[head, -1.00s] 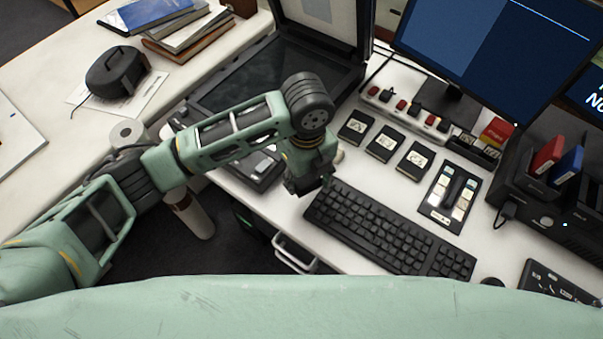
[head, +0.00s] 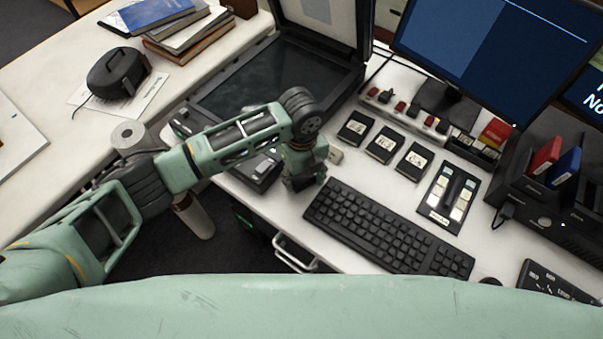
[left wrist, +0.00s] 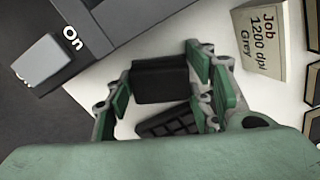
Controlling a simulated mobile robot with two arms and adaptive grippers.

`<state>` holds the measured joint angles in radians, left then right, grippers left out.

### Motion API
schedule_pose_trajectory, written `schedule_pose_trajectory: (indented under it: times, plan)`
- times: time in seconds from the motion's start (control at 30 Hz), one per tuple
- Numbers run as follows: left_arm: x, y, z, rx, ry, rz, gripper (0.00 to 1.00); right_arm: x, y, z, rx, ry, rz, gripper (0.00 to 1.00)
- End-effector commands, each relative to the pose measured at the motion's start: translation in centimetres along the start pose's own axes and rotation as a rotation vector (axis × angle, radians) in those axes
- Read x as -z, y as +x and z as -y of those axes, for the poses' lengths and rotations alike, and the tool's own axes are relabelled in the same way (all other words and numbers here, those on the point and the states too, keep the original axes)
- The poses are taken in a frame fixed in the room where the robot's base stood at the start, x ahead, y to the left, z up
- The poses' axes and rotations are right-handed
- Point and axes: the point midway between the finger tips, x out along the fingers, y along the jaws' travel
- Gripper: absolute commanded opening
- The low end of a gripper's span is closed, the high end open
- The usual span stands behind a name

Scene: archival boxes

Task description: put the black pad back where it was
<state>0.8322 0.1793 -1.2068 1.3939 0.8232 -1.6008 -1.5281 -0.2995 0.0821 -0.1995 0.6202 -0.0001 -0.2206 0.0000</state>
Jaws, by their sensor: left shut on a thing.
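In the left wrist view a black pad (left wrist: 160,88) sits between the fingers of my left gripper (left wrist: 161,70), which is shut on it. It is over the white desk. In the head view my left gripper (head: 304,182) is between the scanner's front corner and the left end of the keyboard. There the held pad is hard to tell from the dark fingers. Whether the pad touches the desk I cannot tell. My right gripper is not in view.
A small card (left wrist: 265,40) reading "Job 1200 dpi Grey" stands beside the gripper. The scanner (head: 275,80) is behind it, the keyboard (head: 390,228) to its right. Three labelled black squares, one of them here (head: 385,143), lie farther right. A monitor (head: 490,50) stands behind.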

Motion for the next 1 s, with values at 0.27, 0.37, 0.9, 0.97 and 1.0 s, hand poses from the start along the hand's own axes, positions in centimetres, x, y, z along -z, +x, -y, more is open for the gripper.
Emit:
schedule_pose_trajectory:
  times: [0.27, 0.37, 0.9, 0.97, 1.0]
  plan:
    - [0.0, 0.2, 0.0, -0.001, 0.0, 0.0, 0.57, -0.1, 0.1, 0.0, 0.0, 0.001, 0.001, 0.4]
    - [0.0, 0.2, 0.0, -0.001, 0.0, 0.0, 0.57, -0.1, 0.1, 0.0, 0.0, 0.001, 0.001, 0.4]
    - [-0.1, -7.1, 0.1, 0.003, 0.001, 0.001, 0.57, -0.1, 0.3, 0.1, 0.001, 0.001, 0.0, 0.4]
    - [-0.1, -8.4, 0.1, 0.004, 0.001, 0.002, 0.57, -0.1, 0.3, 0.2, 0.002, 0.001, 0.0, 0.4]
    - [-0.1, -9.1, 0.1, 0.002, 0.001, 0.001, 0.57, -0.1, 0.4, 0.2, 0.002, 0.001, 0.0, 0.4]
